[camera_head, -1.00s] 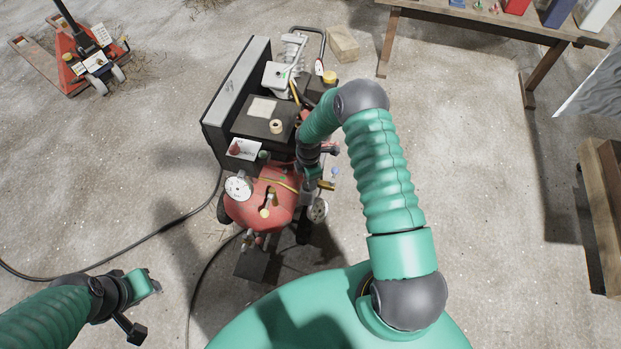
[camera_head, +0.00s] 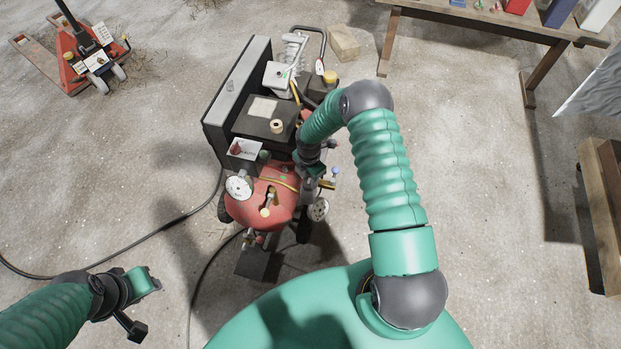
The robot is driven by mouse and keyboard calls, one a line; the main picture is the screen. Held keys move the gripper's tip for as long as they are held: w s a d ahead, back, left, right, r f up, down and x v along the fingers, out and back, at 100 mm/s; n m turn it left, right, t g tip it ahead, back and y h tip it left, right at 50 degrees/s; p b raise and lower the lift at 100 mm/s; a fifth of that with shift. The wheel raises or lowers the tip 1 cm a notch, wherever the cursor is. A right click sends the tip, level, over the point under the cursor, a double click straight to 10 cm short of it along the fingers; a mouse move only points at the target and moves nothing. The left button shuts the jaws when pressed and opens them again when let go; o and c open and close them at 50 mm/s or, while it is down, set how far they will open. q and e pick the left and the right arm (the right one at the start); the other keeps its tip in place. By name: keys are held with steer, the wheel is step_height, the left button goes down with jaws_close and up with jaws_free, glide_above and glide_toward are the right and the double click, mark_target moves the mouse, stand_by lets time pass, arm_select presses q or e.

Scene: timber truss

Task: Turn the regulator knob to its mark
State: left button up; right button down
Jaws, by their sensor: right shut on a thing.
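The red compressor (camera_head: 262,203) stands upright on the floor with its gauges facing me. My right gripper (camera_head: 311,180) reaches down to the right side of the tank, beside the brass fittings and the lower round gauge (camera_head: 318,209). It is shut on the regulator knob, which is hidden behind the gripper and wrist. The knob's mark cannot be made out. A small blue-tipped part (camera_head: 335,171) shows just right of the gripper. My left gripper (camera_head: 140,306) hangs over bare floor at the lower left, away from the compressor. Its jaw opening is unclear.
A white-faced gauge (camera_head: 238,187) and a switch box (camera_head: 243,150) sit on the compressor's left. A dark hose (camera_head: 150,234) runs across the floor. A wooden table (camera_head: 480,22) stands at the back right, a red pallet jack (camera_head: 85,60) at the back left.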

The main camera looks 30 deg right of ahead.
mark_target(307, 183)
arm_select(q)
steer(key=shift+f, duration=0.2)
arm_select(e)
steer(key=shift+s+a+f, duration=0.35)
steer(key=shift+a+f, duration=0.4)
steer(key=shift+a, duration=0.1)
steer(key=c, duration=0.9)
jaws_free()
steer(key=shift+r, duration=0.1)
steer(key=shift+c, duration=0.2)
steer(key=r, duration=0.2)
steer(key=w+r+p, duration=0.1)
steer(key=r, duration=0.1)
steer(key=d+r+p, duration=0.1)
steer(key=r, duration=0.1)
steer(key=shift+w, duration=0.2)
arm_select(q)
steer(key=r, duration=0.1)
steer(key=w+r+p, duration=0.1)
steer(key=r+p, duration=0.1)
steer(key=shift+w+d+r, duration=0.2)
steer(key=shift+w+d, duration=0.05)
arm_select(e)
step_height(307, 183, up, 12)
steer(key=s, duration=0.1)
steer(key=shift+d, duration=0.25)
